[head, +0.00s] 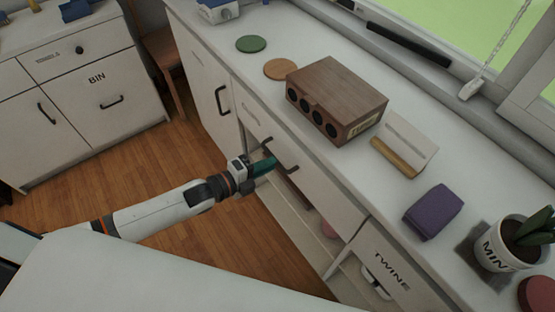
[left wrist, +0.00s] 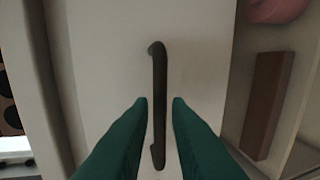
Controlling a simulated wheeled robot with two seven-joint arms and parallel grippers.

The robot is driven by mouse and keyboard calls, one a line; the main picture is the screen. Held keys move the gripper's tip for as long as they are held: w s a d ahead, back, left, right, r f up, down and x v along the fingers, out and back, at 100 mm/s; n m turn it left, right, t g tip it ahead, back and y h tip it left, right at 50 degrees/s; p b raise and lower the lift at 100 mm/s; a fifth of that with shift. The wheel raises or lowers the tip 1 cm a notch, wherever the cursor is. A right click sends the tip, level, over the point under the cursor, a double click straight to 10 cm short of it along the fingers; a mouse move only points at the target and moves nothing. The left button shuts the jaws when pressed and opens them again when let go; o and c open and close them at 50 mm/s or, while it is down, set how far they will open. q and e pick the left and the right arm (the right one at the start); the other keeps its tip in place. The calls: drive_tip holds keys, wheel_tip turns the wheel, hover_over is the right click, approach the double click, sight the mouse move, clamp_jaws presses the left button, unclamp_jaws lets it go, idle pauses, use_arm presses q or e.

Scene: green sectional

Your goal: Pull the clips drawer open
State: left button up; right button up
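A white drawer front (head: 322,192) under the counter has a dark bar handle (head: 293,169); I cannot read a clips label on it. The drawer looks shut. My left gripper (head: 272,162), with green fingers, is at this handle in the head view and hides part of it. In the left wrist view the handle (left wrist: 160,85) runs upright between the two spread fingertips of the left gripper (left wrist: 161,101), with a gap on each side. The fingers are open and not closed on the bar. My right gripper is not in view.
An open shelf below the drawer holds a pink object (head: 329,229) and a brown block (left wrist: 262,105). A TWINE front (head: 385,262) is to the right. The counter holds a wooden box (head: 335,90), a purple block (head: 433,211) and a MINT pot (head: 498,253). Wooden floor is clear.

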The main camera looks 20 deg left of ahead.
use_arm(q)
drive_tip(key=shift+x, duration=1.95)
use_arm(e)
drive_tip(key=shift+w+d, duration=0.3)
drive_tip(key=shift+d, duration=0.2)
use_arm(q)
clamp_jaws()
drive_tip(key=shift+s+a, duration=0.1)
drive_tip(key=f+p+v, duration=0.2)
drive_tip(key=p+v, duration=0.1)
drive_tip(key=v, duration=0.7)
drive_tip(key=s+f+p+v, duration=0.1)
drive_tip(key=f+p+v, duration=0.1)
drive_tip(key=v, duration=0.8)
drive_tip(key=shift+a+p, duration=0.35)
drive_tip(key=shift+p, duration=0.15)
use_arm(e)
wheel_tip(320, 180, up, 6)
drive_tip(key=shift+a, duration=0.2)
use_arm(q)
drive_tip(key=shift+f, duration=0.15)
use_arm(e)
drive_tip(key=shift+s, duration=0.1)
use_arm(q)
unclamp_jaws()
